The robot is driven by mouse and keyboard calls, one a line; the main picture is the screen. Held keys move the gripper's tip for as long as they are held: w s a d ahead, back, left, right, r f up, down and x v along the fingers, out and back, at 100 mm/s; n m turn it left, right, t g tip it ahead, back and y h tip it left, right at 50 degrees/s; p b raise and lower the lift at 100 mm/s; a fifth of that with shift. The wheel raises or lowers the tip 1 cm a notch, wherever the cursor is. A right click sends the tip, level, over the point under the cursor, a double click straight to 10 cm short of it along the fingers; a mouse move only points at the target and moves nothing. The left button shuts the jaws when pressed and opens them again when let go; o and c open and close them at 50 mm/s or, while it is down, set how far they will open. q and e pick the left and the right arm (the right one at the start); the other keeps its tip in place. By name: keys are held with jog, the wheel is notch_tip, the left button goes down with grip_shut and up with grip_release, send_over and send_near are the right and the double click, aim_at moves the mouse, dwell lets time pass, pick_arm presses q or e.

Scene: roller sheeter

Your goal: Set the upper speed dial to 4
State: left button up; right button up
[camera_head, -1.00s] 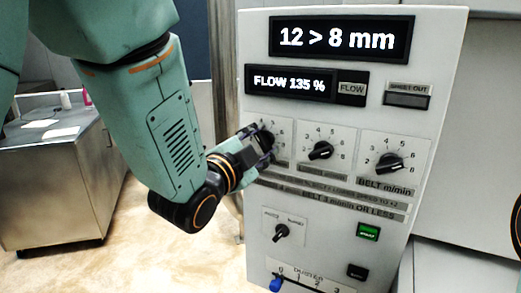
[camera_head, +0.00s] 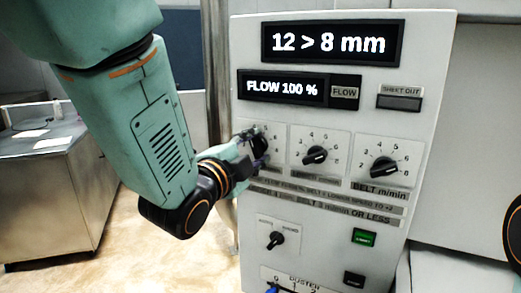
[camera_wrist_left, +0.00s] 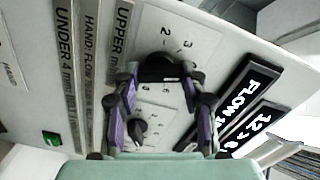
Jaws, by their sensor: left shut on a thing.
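The upper speed dial (camera_wrist_left: 157,66) is a dark knob on a white scale plate, with "UPPER" lettering beside it in the left wrist view. It is the leftmost of three dials in a row on the white control panel (camera_head: 420,120). My left gripper (camera_head: 259,146) is shut on this knob, with a finger on either side of it in the left wrist view (camera_wrist_left: 158,82). In the head view the gripper covers most of the dial. Some scale numbers show around it, but I cannot tell where its pointer stands. My right gripper is not in view.
The flow display (camera_head: 283,87) reads "FLOW 100 %" and the top display (camera_head: 331,43) reads "12 > 8 mm". The middle dial (camera_head: 315,155) and the belt dial (camera_head: 383,167) are close to the right. A lower selector knob (camera_head: 275,240) and a green button (camera_head: 364,237) sit below.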

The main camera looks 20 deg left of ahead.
pick_arm(q)
jog(key=o, duration=1.2)
jog(key=shift+c, duration=0.2)
